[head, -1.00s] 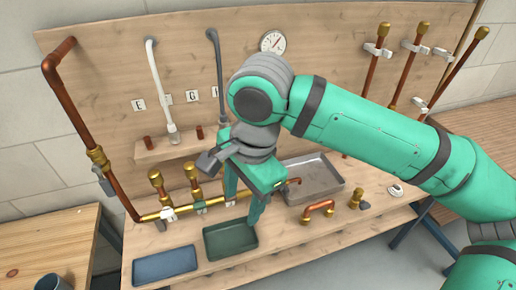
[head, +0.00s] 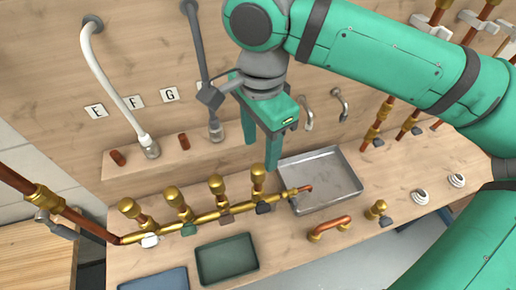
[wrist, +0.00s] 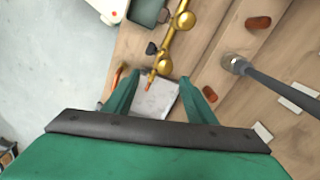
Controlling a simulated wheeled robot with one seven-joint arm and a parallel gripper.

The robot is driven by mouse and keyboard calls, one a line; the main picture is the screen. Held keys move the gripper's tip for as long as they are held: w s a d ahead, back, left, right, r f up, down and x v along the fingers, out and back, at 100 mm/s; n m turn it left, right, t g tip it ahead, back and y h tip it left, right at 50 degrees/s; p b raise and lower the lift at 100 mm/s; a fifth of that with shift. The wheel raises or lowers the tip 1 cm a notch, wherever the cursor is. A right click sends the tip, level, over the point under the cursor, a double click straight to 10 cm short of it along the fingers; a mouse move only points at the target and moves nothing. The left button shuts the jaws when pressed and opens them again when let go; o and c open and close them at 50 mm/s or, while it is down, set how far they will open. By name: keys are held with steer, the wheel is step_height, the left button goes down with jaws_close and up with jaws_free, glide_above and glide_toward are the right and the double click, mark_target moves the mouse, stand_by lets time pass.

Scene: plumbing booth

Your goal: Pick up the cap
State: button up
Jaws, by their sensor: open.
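Several brass cap-like tops stand on the stubs of a brass manifold (head: 205,217) on the bench; one brass cap (head: 258,172) is at its right end. I cannot tell which piece is the cap meant. The manifold also shows at the top of the wrist view (wrist: 171,38). My gripper (head: 261,155) is open and empty, fingers pointing down, in the air close to the right-end brass top. In the wrist view a grey metal tray (wrist: 158,98) lies beyond and between my fingers.
The metal tray (head: 340,187) stands right of the manifold. A green tray (head: 227,277) and a blue tray (head: 155,283) lie in front. A copper handle-shaped pipe (head: 330,229) and a small brass valve (head: 377,210) lie to the right. A grey hose (head: 198,60) hangs close behind my gripper.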

mark_target(259, 168)
steer(key=shift+w+f, duration=0.25)
steer(key=shift+w, duration=0.05)
steer(key=f, duration=0.6)
steer(key=shift+w, duration=0.3)
steer(key=shift+s+a+f, duration=0.1)
steer(key=shift+f, duration=1)
steer(key=shift+a+f, duration=0.1)
steer(key=shift+f, duration=0.95)
steer(key=c, duration=1.1)
